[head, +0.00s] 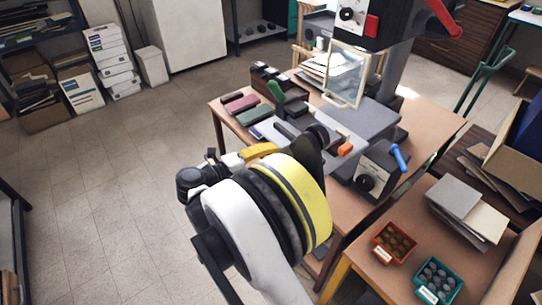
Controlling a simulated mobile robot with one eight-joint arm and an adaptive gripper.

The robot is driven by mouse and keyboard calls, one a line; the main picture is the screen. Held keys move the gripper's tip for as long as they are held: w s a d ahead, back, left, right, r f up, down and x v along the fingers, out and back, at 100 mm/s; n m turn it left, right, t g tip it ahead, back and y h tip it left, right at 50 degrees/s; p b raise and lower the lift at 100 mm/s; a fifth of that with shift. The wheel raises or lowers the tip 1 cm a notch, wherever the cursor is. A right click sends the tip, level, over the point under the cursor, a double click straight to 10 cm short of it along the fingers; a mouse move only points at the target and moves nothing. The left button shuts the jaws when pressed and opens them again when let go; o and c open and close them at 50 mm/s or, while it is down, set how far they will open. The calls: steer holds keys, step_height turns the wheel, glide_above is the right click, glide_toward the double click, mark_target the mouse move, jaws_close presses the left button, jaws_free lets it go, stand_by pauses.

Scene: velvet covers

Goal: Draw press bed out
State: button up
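The press stands on a wooden table (445,125) right of centre, with a dark head (372,22) above a grey column (398,72). Its bed looks to be the flat light-grey plate (345,122) low in front of the column; an orange piece (345,149) sits by its near edge. My gripper (312,135) seems to be the dark part beside the plate, largely hidden behind my yellow-banded arm. I cannot tell its finger opening or whether it touches anything.
A clear framed panel (346,74) hangs below the head. A dial box with blue lever (380,172) sits at the table's near edge. A side table holds orange (394,243) and teal trays (438,280). Left floor is clear.

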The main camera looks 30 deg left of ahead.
steer(key=v, duration=1.2)
